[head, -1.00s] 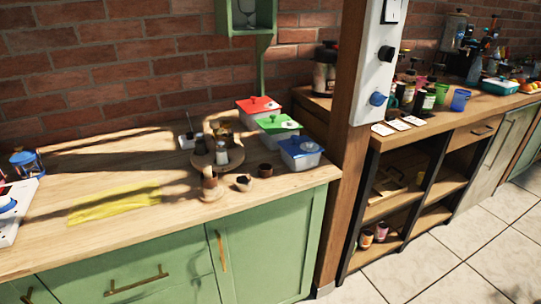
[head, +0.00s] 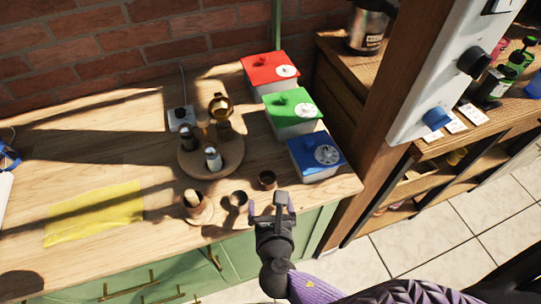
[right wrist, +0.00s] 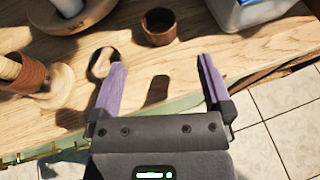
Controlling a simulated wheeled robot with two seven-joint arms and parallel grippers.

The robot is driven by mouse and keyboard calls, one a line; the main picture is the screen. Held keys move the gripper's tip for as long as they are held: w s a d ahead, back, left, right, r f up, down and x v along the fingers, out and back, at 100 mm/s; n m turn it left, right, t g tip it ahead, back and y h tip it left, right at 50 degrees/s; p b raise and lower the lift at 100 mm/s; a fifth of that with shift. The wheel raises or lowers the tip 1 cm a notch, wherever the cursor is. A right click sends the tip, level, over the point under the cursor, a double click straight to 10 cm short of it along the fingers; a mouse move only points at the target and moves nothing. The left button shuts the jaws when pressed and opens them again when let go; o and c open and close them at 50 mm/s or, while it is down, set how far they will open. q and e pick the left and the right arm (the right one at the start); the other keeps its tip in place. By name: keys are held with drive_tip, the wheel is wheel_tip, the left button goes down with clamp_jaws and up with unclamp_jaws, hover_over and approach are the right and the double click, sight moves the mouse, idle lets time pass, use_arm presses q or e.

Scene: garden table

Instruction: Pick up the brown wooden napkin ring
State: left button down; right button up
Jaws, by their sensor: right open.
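The brown napkin ring (head: 267,179) stands upright like a small open cup near the counter's front edge, left of the blue-lidded box. In the right wrist view the ring (right wrist: 158,30) is at the top centre, beyond the fingertips. My right gripper (head: 271,206) is open and empty, just on the near side of the ring and apart from it. Its two purple fingers (right wrist: 161,68) show in the right wrist view with bare wood and shadow between them. My left gripper is in neither current view.
A second small ring-like piece (head: 238,199) sits to the left, partly behind a finger in the wrist view. A brown cylinder on a round base (head: 197,207) stands further left. A round wooden tray (head: 228,165) holds bottles. Boxes with red, green and blue lids (head: 316,150) stand behind.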

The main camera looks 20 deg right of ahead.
sight(267, 173)
drive_tip(key=b+x, duration=0.3)
drive_tip(key=x, duration=0.6)
drive_tip(key=shift+w+r, duration=0.1)
drive_tip(key=shift+r, duration=0.05)
drive_tip(key=shift+w+b, duration=0.3)
drive_tip(key=shift+b, duration=0.05)
drive_tip(key=c, duration=1.2)
use_arm(q)
drive_tip(key=f, duration=0.1)
drive_tip(key=s+f, duration=0.1)
drive_tip(key=f, duration=0.1)
drive_tip(key=shift+a+f, duration=0.15)
drive_tip(key=shift+f, duration=0.05)
use_arm(e)
drive_tip(key=shift+r, duration=0.1)
